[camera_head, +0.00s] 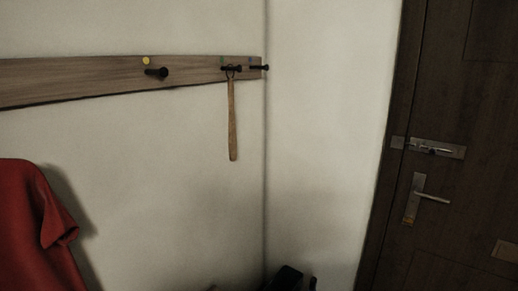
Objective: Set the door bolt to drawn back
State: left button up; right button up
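The door bolt (436,149) is a metal plate with a thin sliding rod, fixed on the dark wooden door (470,205) at the right. A small metal keeper (397,142) sits on the door frame just left of it. The rod lies roughly level and its left end is close to the keeper. It is too small to tell whether the rod enters the keeper. Neither of my grippers can be made out in the head view, and nothing touches the bolt.
A lever handle (429,197) sits below the bolt. A wooden peg rail (100,76) with dark pegs runs along the left wall, and a long wooden item (232,120) hangs from it. A red garment (35,230) is at lower left. Unclear dark shapes (285,279) show at the bottom edge.

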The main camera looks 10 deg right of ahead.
aim_at(432, 151)
jog(key=z, duration=1.6)
